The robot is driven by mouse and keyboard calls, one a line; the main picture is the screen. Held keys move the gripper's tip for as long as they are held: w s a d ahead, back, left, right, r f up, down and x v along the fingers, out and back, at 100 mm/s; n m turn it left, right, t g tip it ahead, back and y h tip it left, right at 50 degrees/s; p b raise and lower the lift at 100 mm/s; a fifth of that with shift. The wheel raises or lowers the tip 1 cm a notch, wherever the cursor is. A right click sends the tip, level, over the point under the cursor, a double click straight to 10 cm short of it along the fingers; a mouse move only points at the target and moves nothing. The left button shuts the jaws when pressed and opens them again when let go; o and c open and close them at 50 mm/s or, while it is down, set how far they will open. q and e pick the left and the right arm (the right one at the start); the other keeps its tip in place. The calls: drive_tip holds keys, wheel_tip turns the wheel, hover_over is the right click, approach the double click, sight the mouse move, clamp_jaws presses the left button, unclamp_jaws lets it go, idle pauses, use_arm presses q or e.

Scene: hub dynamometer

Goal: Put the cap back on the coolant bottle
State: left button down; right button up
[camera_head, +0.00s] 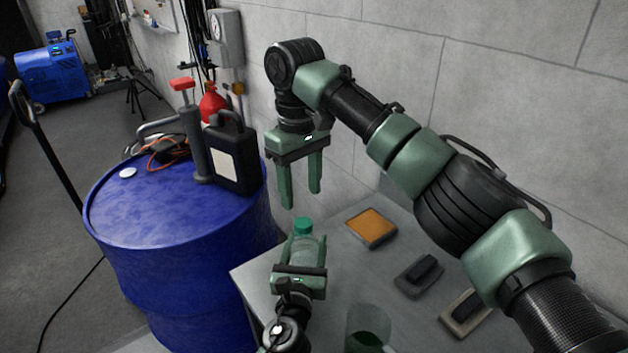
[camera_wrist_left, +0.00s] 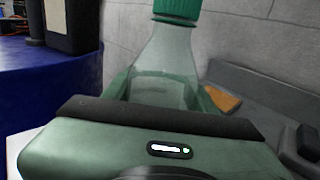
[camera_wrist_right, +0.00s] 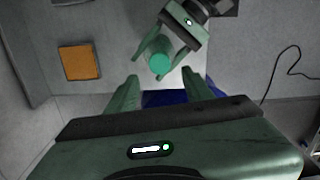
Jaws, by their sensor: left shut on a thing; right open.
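The clear coolant bottle (camera_head: 304,252) stands upright between the fingers of my left gripper (camera_head: 305,245), which is shut on it near the table's left edge. The green cap (camera_head: 303,226) sits on top of the bottle's neck; whether it is screwed tight I cannot tell. The left wrist view shows the bottle (camera_wrist_left: 168,62) with the cap (camera_wrist_left: 177,9) on it. My right gripper (camera_head: 302,198) is open and empty, pointing down just above the cap. The right wrist view shows the cap (camera_wrist_right: 160,65) below and between its fingers, apart from them.
The grey table (camera_head: 340,277) holds an orange-topped pad (camera_head: 371,228), a dark block (camera_head: 419,274), another block (camera_head: 464,312) and a clear cup with green liquid (camera_head: 367,330). A blue drum (camera_head: 180,245) with a black jug (camera_head: 232,155) stands left. A wall rises behind.

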sight(305, 222)
use_arm(q)
drive_tip(key=shift+a+f, duration=0.1)
drive_tip(key=shift+f, duration=0.15)
use_arm(e)
drive_tip(key=n, duration=0.1)
drive_tip(key=r+n, duration=0.1)
drive_tip(key=n, duration=0.1)
drive_tip(key=shift+w+d, duration=0.15)
drive_tip(key=shift+f, duration=0.1)
drive_tip(key=f, duration=0.8)
drive_tip(key=shift+s, duration=0.25)
clamp_jaws()
drive_tip(key=shift+w, duration=0.1)
drive_tip(key=shift+o, duration=0.7)
unclamp_jaws()
